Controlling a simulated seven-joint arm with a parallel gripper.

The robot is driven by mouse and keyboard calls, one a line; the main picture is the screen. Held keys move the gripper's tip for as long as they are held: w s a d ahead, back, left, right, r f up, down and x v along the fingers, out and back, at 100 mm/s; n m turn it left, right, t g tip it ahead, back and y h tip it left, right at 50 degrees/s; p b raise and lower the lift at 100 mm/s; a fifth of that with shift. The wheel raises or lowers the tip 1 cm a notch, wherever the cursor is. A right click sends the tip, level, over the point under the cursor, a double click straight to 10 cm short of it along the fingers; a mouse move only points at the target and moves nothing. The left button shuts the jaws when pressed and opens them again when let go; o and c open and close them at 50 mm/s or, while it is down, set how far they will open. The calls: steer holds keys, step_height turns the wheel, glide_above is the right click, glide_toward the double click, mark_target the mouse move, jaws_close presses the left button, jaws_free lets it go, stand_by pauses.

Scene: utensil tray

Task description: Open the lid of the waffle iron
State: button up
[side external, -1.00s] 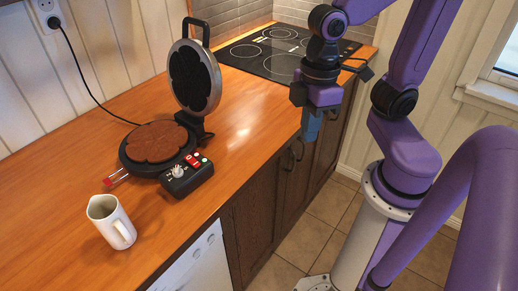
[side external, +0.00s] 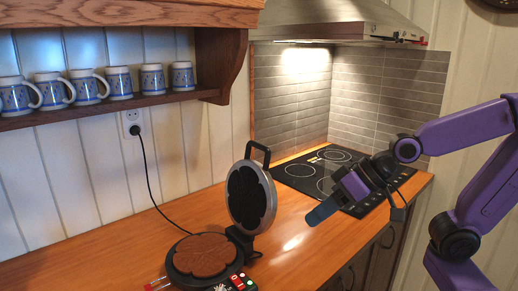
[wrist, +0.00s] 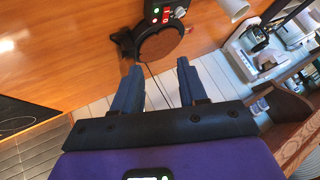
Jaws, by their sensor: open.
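The waffle iron's round lid (side external: 250,197) stands upright and open in the side external view, with its black loop handle (side external: 262,148) on top. A brown waffle (side external: 205,254) lies on the lower plate. The plate also shows near the top of the wrist view (wrist: 160,46), beside the control box with lit buttons (wrist: 166,11). My gripper (side external: 318,214) is to the right of the lid, apart from it and above the counter, tilted down to the left. In the wrist view my gripper (wrist: 157,76) has its two blue fingers apart with nothing between them.
A black cooktop (side external: 318,172) lies behind my gripper, under a range hood (side external: 345,22). A shelf (side external: 120,104) with several blue-and-white mugs hangs on the left wall. A power cord (side external: 152,190) runs to the outlet. The orange counter (side external: 310,245) right of the iron is clear.

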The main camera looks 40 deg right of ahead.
steer(key=w+d+r+m+t, duration=0.4)
steer(key=w+r, duration=0.1)
steer(key=m+t+h, duration=0.2)
steer(key=m+t, duration=0.2)
steer(key=m, duration=0.1)
glide_toward(258, 144)
steer(key=shift+f+x, duration=0.2)
steer(key=shift+x, duration=2.4)
steer(key=shift+f+x, duration=0.15)
steer(key=shift+x, duration=2.45)
steer(key=shift+s+d, duration=0.1)
steer(key=shift+d, duration=0.05)
jaws_close()
